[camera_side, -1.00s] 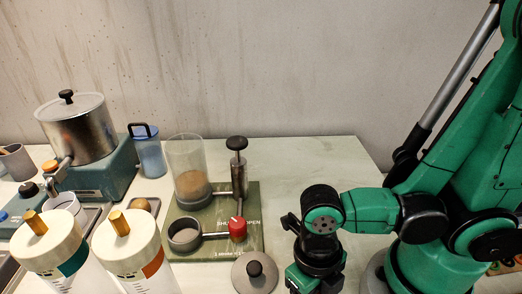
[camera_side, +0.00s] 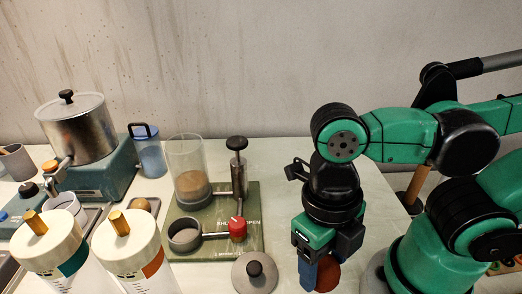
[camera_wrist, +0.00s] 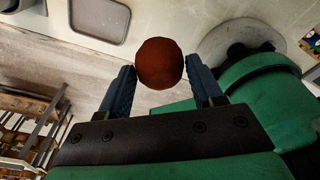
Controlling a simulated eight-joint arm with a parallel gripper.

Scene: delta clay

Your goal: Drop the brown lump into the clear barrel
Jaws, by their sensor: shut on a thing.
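The brown lump (camera_side: 328,274), reddish and round, is held between the blue fingers of my gripper (camera_side: 316,270) at the lower right of the side view. In the wrist view the lump (camera_wrist: 160,62) sits between the fingertips of my gripper (camera_wrist: 161,74). The gripper points down and is shut on the lump. The clear barrel (camera_side: 186,150) stands upright on a green base to the left of my gripper, with an open top and brown material in its lower part. My gripper is well apart from it.
A post with a black knob (camera_side: 237,165) and a red knob (camera_side: 237,227) stand beside the barrel. A grey lid (camera_side: 254,273) lies between the base and my gripper. Two white bottles (camera_side: 130,250) stand front left; a metal pot (camera_side: 77,125) is behind them.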

